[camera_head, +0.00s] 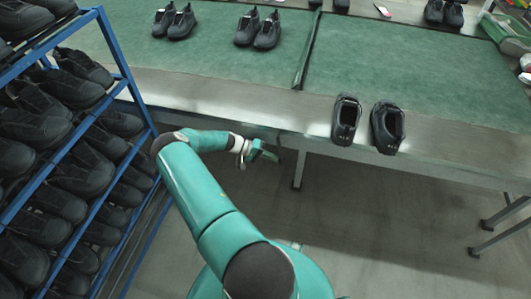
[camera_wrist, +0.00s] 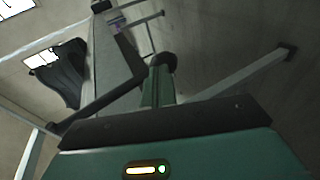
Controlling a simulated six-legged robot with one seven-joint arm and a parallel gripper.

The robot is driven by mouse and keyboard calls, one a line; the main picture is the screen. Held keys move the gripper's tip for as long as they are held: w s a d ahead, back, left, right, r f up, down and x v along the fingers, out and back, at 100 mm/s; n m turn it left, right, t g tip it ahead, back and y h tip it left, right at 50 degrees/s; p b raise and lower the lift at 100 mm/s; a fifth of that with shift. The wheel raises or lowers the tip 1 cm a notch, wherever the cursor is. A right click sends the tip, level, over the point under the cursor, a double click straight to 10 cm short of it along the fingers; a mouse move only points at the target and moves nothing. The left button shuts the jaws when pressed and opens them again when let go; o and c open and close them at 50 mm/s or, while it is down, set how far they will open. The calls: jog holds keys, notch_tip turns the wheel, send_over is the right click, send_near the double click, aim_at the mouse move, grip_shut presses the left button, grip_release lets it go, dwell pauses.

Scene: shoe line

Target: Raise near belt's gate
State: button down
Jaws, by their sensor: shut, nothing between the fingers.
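The near belt (camera_head: 400,70) is a green surface with a pale metal front edge. A narrow dark bar (camera_head: 306,52) crosses it between two green sections; it looks low and flat, and I cannot tell for sure that it is the gate. My gripper (camera_head: 270,155) is shut and empty, in front of the belt's front edge and apart from the bar. In the wrist view my gripper's green finger part (camera_wrist: 160,85) points at the underside and legs of a frame; no gate is recognisable there.
A black shoe pair (camera_head: 368,124) stands on the belt's front edge, right of my gripper. More pairs (camera_head: 258,30) stand farther back. A blue rack (camera_head: 135,80) full of black shoes is close on the left. A belt leg (camera_head: 299,170) stands near my gripper; open floor (camera_head: 390,220) lies right.

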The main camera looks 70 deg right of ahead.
jog(key=s+d+r+g, duration=0.1)
jog(key=s, duration=0.7)
jog(key=shift+r, duration=0.25)
